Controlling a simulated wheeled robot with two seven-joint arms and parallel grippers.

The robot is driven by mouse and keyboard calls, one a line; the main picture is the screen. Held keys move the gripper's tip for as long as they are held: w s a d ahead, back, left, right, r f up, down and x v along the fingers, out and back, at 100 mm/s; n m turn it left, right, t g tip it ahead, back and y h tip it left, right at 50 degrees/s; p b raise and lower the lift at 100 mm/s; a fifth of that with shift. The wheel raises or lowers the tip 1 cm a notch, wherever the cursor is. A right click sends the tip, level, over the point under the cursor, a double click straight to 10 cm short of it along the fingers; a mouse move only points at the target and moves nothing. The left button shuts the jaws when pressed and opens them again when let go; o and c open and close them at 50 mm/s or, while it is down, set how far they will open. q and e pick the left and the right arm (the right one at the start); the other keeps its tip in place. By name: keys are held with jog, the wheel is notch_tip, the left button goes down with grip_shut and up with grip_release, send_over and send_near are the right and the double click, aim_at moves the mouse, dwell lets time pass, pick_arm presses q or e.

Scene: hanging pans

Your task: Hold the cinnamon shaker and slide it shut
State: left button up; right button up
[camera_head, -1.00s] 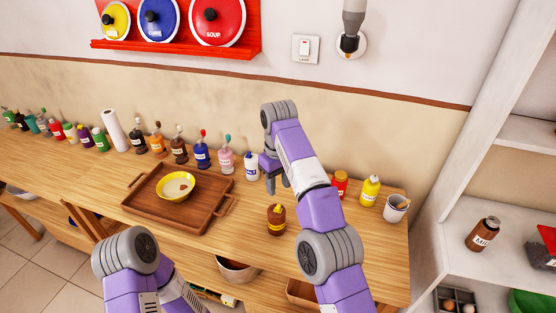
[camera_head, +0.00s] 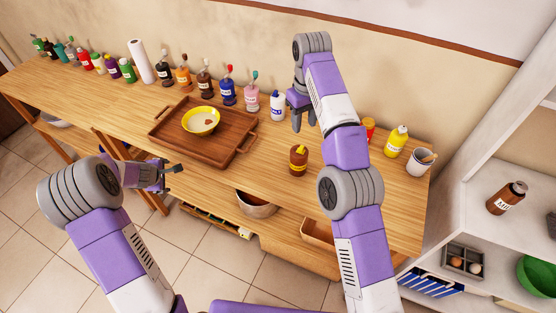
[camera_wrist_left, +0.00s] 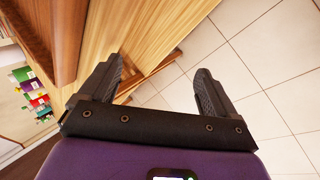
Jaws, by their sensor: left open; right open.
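A small brown shaker with a yellow top (camera_head: 299,160), likely the cinnamon one, stands upright on the wooden table near its front edge. Its label is too small to read, and I cannot tell how its lid stands. My right gripper (camera_head: 299,118) points down over the table behind the shaker, open and empty, apart from it. My left gripper (camera_head: 176,178) is off the front edge of the table, left of the shaker and well apart from it. In the left wrist view the left gripper (camera_wrist_left: 158,78) is open, with nothing between its fingers.
A wooden tray (camera_head: 234,154) with a yellow bowl (camera_head: 201,121) lies left of the shaker. Several bottles line the back. A yellow bottle (camera_head: 395,141) and a white cup (camera_head: 420,161) stand at the right end. A shelf unit (camera_head: 470,225) stands right of the table.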

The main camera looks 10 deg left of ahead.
aim_at(298, 160)
pick_arm(q)
jog(key=w+a+r+n+t, duration=0.1)
jog(key=w+a+r+n, duration=0.15)
jog(key=r, duration=0.25)
jog(key=w+d+r+n+t+h, duration=0.2)
jog(key=w+d+r+t+h, duration=0.15)
jog(key=w+d+r, duration=0.4)
jog(key=s+d+f+g+h, duration=0.1)
jog(key=s+d+h, duration=0.1)
jog(key=d, duration=0.9)
jog(key=s+d+f+m+g+h, duration=0.1)
jog(key=d+h, duration=0.3)
jog(key=d, duration=0.7)
jog(key=s+d+f+g+h, duration=0.1)
jog(key=s+d+g+h, duration=0.2)
jog(key=d, duration=0.9)
jog(key=shift+s+h, duration=0.2)
jog(key=shift+h, duration=0.25)
jog(key=shift+d+f, duration=0.15)
jog(key=shift+d, duration=0.2)
jog(key=x, duration=0.6)
jog(key=shift+w+d+f, duration=0.15)
jog(key=shift+w+d, duration=0.1)
jog(key=shift+d, duration=0.05)
